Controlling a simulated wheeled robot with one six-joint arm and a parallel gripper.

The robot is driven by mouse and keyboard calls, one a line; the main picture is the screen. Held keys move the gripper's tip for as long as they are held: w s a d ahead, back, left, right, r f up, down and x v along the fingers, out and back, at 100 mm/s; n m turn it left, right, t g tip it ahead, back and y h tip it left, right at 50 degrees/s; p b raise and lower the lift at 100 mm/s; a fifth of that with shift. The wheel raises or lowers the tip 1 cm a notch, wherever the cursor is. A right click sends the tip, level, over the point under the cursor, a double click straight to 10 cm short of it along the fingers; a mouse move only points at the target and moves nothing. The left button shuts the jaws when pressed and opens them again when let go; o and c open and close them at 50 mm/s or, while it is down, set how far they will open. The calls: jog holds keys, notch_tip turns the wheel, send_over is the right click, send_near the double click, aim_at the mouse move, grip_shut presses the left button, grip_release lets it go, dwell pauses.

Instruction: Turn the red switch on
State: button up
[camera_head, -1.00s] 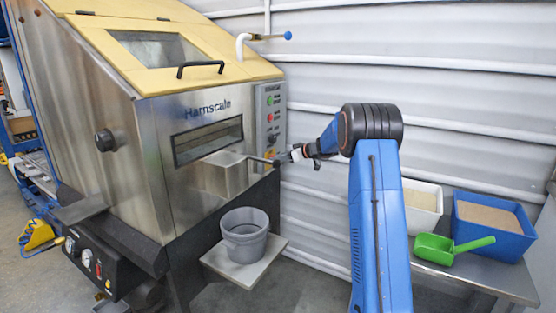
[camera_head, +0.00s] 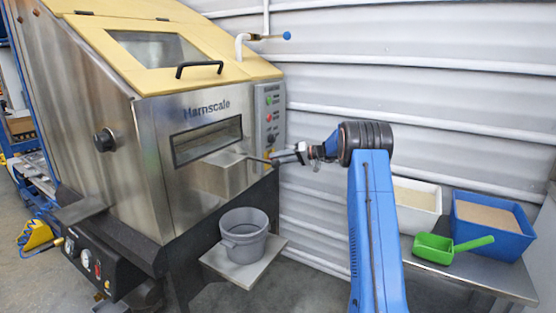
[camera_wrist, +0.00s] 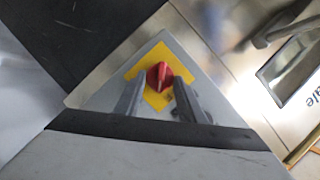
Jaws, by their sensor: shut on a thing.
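The red switch (camera_wrist: 160,76) is a small red knob on a yellow plate (camera_wrist: 157,99) at the corner of a grey metal box in the wrist view. My gripper (camera_wrist: 158,90) has one finger on each side of the knob and is shut on it. The knob's ridge runs roughly up and down in that view. In the head view, my gripper (camera_head: 280,157) is at the lower part of the control panel (camera_head: 270,100) on the machine's right side. There the red switch is too hidden to make out.
The steel machine (camera_head: 150,130) has a yellow lid with a black handle. A grey bucket (camera_head: 243,240) stands on a small shelf below my gripper. At the right, a white bin (camera_head: 418,203), a blue bin (camera_head: 510,246) and a green scoop (camera_head: 435,250) are on a table.

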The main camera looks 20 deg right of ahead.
jog(key=shift+w+d+f+m+t+y, duration=0.15)
jog(key=shift+m+y, duration=0.35)
jog(key=shift+m, duration=0.55)
jog(key=shift+s+f+m+t+y, duration=0.15)
jog(key=shift+m+y, duration=0.35)
jog(key=shift+m, duration=0.6)
jog(key=shift+w+d+f+m+y, duration=0.15)
jog(key=shift+m+y, duration=0.35)
jog(key=shift+m, duration=0.55)
jog(key=o, duration=1)
jog(key=shift+o, duration=0.2)
jog(key=v, duration=1.2)
jog(key=shift+f, duration=0.1)
